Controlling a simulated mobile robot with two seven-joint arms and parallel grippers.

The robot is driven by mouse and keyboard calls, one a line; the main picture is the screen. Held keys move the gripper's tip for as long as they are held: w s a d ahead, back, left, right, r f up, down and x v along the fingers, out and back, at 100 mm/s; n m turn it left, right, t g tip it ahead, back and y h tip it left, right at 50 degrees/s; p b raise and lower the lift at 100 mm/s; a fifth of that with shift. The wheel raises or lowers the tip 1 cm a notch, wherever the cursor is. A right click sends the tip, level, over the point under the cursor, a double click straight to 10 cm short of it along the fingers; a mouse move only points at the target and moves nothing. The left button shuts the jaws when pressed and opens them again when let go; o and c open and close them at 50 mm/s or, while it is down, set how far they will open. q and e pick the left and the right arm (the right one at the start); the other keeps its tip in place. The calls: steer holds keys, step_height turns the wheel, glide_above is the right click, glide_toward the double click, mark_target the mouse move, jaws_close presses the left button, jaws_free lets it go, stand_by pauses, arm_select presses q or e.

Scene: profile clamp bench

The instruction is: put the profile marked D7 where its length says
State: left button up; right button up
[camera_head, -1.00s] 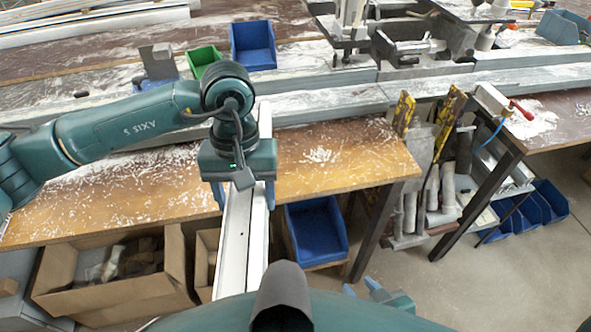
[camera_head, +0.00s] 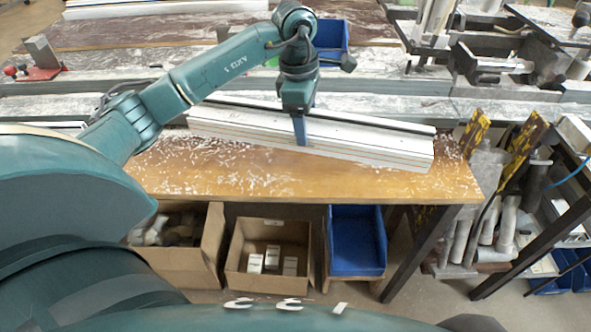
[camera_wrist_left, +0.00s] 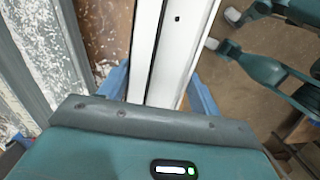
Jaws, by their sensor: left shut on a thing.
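A long white profile (camera_head: 350,142) with a dark groove along it spans left to right over the front wooden strip of the bench, its right end slightly nearer me. My left gripper (camera_head: 300,138) is shut on it near its middle, from above. The left wrist view shows the profile (camera_wrist_left: 180,55) running between the two blue fingers of the left gripper (camera_wrist_left: 160,92). I cannot tell whether the profile touches the wood. No D7 marking is readable.
A clamp fixture (camera_head: 510,65) stands on the bench at the back right. A blue bin (camera_head: 330,36) sits behind my arm. Below the front edge are a cardboard box with small blocks (camera_head: 238,255) and a blue bin (camera_head: 357,240). Yellow-marked upright parts (camera_head: 525,140) stand at the right.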

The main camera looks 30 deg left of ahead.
mark_target(294, 138)
arm_select(q)
steer(key=shift+w+a+n, duration=0.1)
steer(key=shift+a+n, duration=0.7)
steer(key=shift+a, duration=0.25)
steer(key=shift+a+f+n, duration=0.15)
steer(key=shift+a+n, duration=0.15)
steer(key=shift+a, duration=0.05)
step_height(294, 138, down, 5)
steer(key=shift+a+f+p, duration=0.1)
steer(key=shift+p, duration=0.2)
steer(key=shift+f, duration=0.45)
step_height(294, 138, down, 3)
steer(key=shift+f, duration=0.2)
arm_select(e)
steer(key=shift+s+d, duration=0.1)
steer(key=shift+d, duration=0.05)
arm_select(q)
steer(key=shift+f, duration=0.1)
arm_select(e)
steer(key=shift+f, duration=0.15)
